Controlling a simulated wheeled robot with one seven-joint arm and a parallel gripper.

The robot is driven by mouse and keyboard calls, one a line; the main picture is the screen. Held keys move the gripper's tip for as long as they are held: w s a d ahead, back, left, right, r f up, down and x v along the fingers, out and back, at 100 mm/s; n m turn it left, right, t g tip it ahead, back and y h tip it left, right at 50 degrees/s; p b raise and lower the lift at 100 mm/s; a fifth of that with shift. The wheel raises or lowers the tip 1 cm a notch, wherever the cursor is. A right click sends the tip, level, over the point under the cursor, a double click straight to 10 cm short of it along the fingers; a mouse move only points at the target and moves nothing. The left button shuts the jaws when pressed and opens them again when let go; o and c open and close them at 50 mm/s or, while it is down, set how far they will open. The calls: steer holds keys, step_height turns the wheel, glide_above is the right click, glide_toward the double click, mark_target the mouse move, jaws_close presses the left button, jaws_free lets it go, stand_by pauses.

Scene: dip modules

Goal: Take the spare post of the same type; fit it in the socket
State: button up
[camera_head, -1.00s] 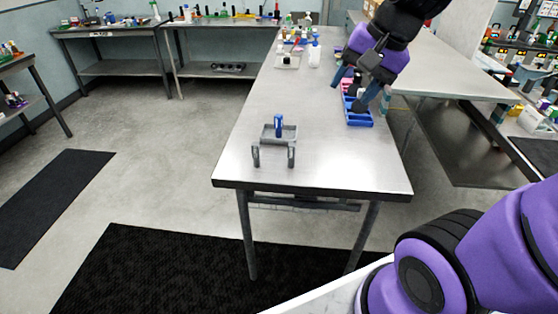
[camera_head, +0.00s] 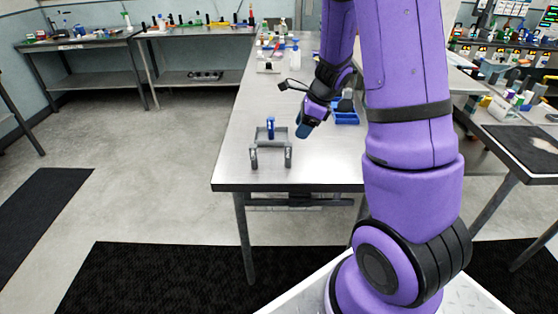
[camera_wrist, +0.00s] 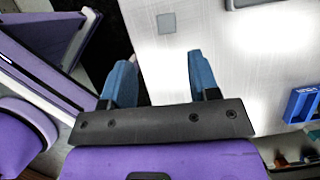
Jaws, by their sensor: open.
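A blue post (camera_head: 270,128) stands upright in a grey stand (camera_head: 262,141) on the near part of the metal table. Whether it sits in a socket is too small to tell. My gripper (camera_head: 303,128) is above the table, just right of the stand, pointing down. In the wrist view my gripper (camera_wrist: 160,64) is open, with bare table and nothing held between its blue fingers. A blue bin (camera_head: 345,117) lies behind and right of my gripper, partly hidden by my arm. Its edge also shows at the right of the wrist view (camera_wrist: 300,105). Its contents are not clear.
A grey square (camera_wrist: 166,23) lies flat on the surface in the wrist view. Other benches line the back wall.

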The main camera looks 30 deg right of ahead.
mark_target(290, 144)
steer(key=shift+w+d+x, duration=0.1)
steer(key=shift+w+x, duration=0.1)
steer(key=shift+x, duration=1.7)
steer(key=shift+w+d+x, duration=0.1)
steer(key=shift+w+x, duration=0.05)
steer(key=shift+x, duration=1.7)
steer(key=shift+w+d+x, duration=0.1)
steer(key=shift+w+x, duration=0.1)
steer(key=shift+x, duration=1.7)
jaws_close()
steer(key=shift+r, duration=0.1)
steer(key=shift+r, duration=0.1)
